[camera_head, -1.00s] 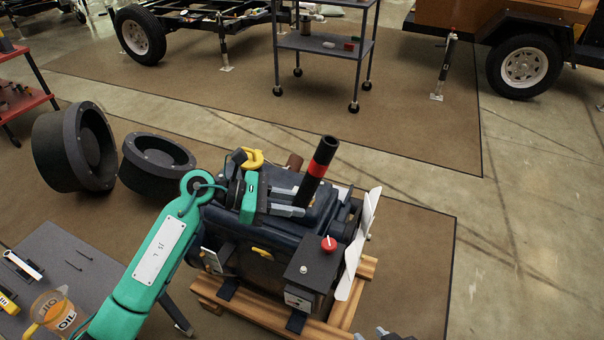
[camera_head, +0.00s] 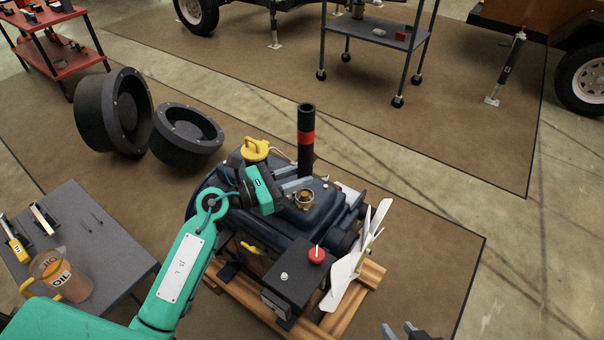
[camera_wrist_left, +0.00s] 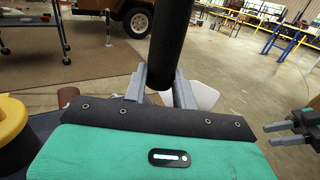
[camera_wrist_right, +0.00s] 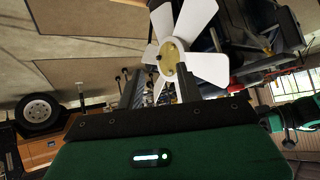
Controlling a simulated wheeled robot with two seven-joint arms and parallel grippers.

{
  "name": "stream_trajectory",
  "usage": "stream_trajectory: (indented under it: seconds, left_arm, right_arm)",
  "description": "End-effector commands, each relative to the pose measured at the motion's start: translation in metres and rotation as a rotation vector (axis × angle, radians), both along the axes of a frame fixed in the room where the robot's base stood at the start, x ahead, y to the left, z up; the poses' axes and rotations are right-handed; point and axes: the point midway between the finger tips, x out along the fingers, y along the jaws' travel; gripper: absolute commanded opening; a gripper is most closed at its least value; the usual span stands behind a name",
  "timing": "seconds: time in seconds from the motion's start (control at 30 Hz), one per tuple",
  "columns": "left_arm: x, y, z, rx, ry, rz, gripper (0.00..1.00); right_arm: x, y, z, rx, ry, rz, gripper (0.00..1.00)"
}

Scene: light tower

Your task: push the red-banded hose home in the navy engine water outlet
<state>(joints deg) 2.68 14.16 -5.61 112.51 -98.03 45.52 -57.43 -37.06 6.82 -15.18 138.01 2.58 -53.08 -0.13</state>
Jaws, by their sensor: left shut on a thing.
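The hose (camera_head: 306,122) is a black tube with a red band, standing nearly upright over the engine top in the head view. My left gripper (camera_head: 296,184) is shut on its lower part. The navy engine (camera_head: 270,215) sits on a wooden pallet. A round brass-coloured opening (camera_head: 304,199), seemingly the water outlet, shows on its top, just in front of the hose and apart from it in the picture. My right gripper (camera_head: 400,329) is open and empty at the bottom edge.
A white fan (camera_head: 358,262) is on the engine's right side, close ahead of my right gripper. A yellow cap (camera_head: 255,149) and a control box with a red knob (camera_head: 317,254) are on the engine. A grey table (camera_head: 105,245) with an oil jug stands left.

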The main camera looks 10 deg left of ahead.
Motion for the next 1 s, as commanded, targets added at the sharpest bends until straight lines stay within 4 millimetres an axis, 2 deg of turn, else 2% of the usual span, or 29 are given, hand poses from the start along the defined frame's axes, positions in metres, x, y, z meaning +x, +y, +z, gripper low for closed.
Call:
stream_trajectory:
  seconds: [0.23,0.63,1.0]
  left_arm:
    - [-0.001,0.001,0.003,-0.007,-0.008,-0.002,0.00]
    - [-0.001,0.001,-0.023,-0.006,-0.006,-0.001,0.00]
    - [-0.001,0.001,-0.041,-0.007,-0.006,-0.002,0.00]
  right_arm:
    - [0.001,0.001,-0.001,0.005,-0.008,0.001,0.36]
    - [0.010,0.038,-0.001,0.141,-0.236,0.024,0.36]
    - [0.027,0.050,0.027,0.247,-0.481,0.008,0.36]
